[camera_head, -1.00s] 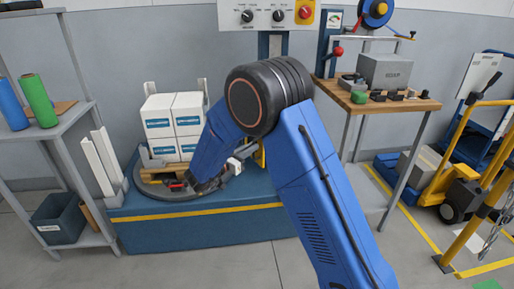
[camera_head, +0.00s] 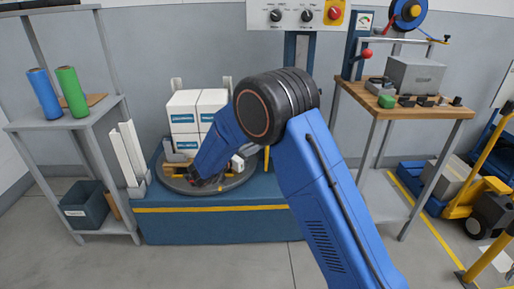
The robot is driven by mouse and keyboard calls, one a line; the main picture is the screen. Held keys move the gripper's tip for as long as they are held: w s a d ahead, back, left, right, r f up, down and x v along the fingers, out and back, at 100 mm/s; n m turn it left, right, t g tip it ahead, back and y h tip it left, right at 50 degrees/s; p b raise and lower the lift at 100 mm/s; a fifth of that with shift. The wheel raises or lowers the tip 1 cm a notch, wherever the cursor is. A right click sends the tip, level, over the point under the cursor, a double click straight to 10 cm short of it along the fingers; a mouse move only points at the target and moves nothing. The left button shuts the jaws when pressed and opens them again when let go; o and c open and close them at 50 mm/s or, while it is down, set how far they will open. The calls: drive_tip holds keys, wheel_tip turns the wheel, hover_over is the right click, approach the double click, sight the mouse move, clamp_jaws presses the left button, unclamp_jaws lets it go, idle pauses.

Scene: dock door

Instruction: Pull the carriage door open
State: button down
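I cannot make out the carriage door; my blue arm covers much of the wrapping machine's mast (camera_head: 289,50), where a carriage would sit. A small yellow upright piece (camera_head: 266,158) shows just right of the arm, behind the turntable; I cannot tell if it belongs to the door. My gripper (camera_head: 207,183) is a small dark shape at the end of the arm, low over the turntable (camera_head: 237,181) in front of the stacked boxes. Its fingers are too small and shadowed to read. I see nothing clearly held.
White boxes (camera_head: 183,118) stand on a pallet on the turntable, above a blue base (camera_head: 215,228). A grey shelf (camera_head: 70,120) stands left, a workbench (camera_head: 440,108) right. A yellow pallet truck (camera_head: 468,195) is at far right. The front floor is clear.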

drive_tip(key=shift+w+d, duration=0.1)
drive_tip(key=c, duration=1.8)
unclamp_jaws()
drive_tip(key=shift+d, duration=0.1)
drive_tip(key=shift+c, duration=0.2)
drive_tip(key=v, duration=1.7)
drive_tip(key=shift+a, duration=0.25)
